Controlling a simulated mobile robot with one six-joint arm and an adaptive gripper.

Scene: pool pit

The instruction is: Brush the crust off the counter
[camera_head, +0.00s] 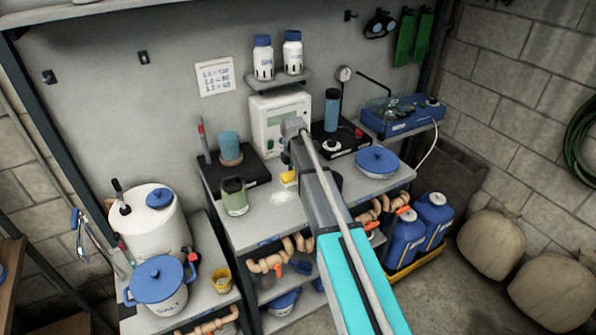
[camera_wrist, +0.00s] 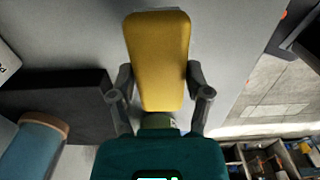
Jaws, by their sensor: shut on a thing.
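A pale, whitish patch of crust (camera_head: 283,196) lies on the grey counter (camera_head: 268,217), near the front middle. My gripper (camera_wrist: 160,88) is shut on a yellow block-shaped brush (camera_wrist: 158,55), with one finger on each side of it. In the head view the yellow brush (camera_head: 289,177) shows small beside my wrist, just behind the crust. I cannot tell whether it touches the counter. My arm hides part of the counter to the right. The crust cannot be made out in the wrist view.
A green jar (camera_head: 234,197) stands left of the crust, with a blue-topped cylinder (camera_head: 230,149) on a black base behind it. A white device (camera_head: 280,125) stands at the back. A blue lid (camera_head: 377,161) lies right of my arm. The counter's front strip is clear.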

